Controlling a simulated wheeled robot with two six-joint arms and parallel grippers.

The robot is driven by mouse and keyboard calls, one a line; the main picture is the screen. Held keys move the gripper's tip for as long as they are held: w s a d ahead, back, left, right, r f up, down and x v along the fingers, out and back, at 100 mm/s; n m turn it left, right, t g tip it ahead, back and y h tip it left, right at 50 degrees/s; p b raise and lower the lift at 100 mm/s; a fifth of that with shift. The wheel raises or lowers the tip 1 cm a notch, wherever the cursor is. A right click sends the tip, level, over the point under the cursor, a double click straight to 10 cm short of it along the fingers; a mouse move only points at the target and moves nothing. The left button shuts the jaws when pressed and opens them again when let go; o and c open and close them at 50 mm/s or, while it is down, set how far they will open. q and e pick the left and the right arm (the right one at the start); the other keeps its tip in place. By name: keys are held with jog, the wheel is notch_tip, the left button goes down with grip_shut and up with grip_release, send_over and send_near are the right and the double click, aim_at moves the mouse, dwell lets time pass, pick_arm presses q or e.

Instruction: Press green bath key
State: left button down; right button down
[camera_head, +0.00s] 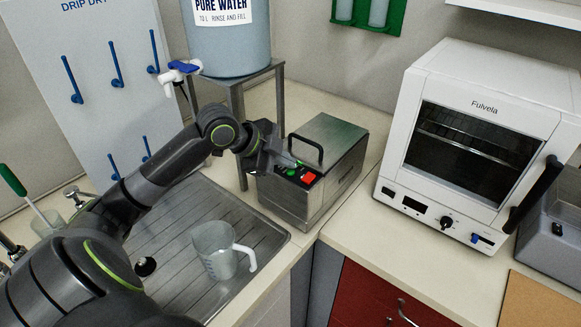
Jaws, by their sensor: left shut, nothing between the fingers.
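The bath (330,179) is a grey metal box with a black-handled lid, standing on the counter in the middle of the head view. Its small front panel carries a green key (292,172) and a red key (309,178). My left gripper (290,161) comes in from the left and is shut and empty. Its tips are at the panel, right at the green key, and partly cover that area. I cannot tell whether they touch the key. My right gripper is not in view.
A pure water tank (230,40) stands on a metal stand behind my left arm. A clear jug (213,251) stands on the sink drainer (187,292). A white oven (485,135) stands right of the bath. Bare counter (362,228) lies between bath and oven.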

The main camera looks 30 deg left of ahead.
pick_arm(q)
jog(key=shift+r, duration=0.2)
notch_tip(320, 180, up, 6)
jog(key=p, duration=0.6)
dwell(0.8)
